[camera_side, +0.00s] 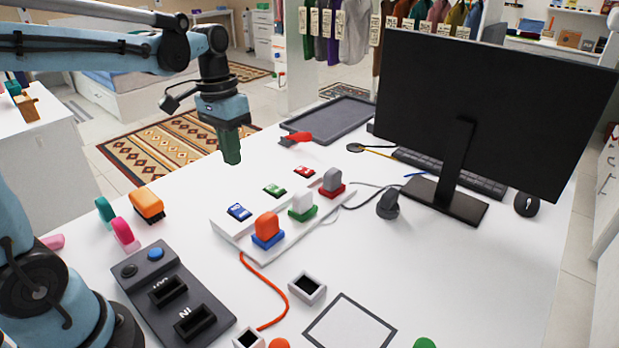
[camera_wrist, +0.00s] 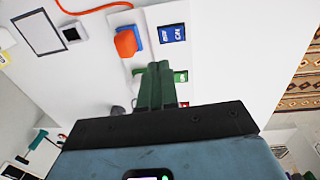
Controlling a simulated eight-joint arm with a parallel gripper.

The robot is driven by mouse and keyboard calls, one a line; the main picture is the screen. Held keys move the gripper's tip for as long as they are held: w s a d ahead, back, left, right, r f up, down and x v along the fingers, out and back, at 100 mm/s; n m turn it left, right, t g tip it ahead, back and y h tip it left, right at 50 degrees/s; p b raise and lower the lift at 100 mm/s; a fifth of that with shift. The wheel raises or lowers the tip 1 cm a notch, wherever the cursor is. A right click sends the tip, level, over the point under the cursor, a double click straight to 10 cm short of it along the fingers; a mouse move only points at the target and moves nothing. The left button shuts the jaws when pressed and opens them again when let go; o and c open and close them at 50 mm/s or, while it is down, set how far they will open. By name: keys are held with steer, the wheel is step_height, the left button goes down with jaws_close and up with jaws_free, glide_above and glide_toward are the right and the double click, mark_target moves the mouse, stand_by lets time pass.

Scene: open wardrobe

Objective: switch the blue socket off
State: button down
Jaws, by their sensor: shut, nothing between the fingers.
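A white power strip (camera_side: 262,252) lies on the white table, with a blue, a green and a red socket. The blue socket (camera_side: 268,241) holds an orange plug (camera_side: 267,225); its blue rocker switch (camera_side: 239,211) is beside it, and I cannot tell its tilt surely. In the wrist view the blue switch (camera_wrist: 171,33) lies beyond my fingertips, and the green switch (camera_wrist: 181,76) is partly hidden beside them. My gripper (camera_side: 231,160) has green fingers, is shut and empty, and hangs above the table behind the strip, apart from the switches. It also shows in the wrist view (camera_wrist: 158,68).
A white plug (camera_side: 302,201) and a grey plug (camera_side: 332,179) stand in the green and red sockets. The green switch (camera_side: 274,190) and red switch (camera_side: 304,171) are in line with the blue one. A monitor (camera_side: 480,110) stands right; a dark control box (camera_side: 170,295) lies front left.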

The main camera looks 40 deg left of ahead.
steer(key=shift+d+r, duration=0.1)
steer(key=shift+r, duration=0.85)
steer(key=s+d+f+t+y, duration=0.1)
steer(key=s+d+f+t, duration=0.3)
steer(key=s+d+t, duration=0.2)
steer(key=shift+s+t, duration=0.2)
steer(key=shift+t, duration=0.4)
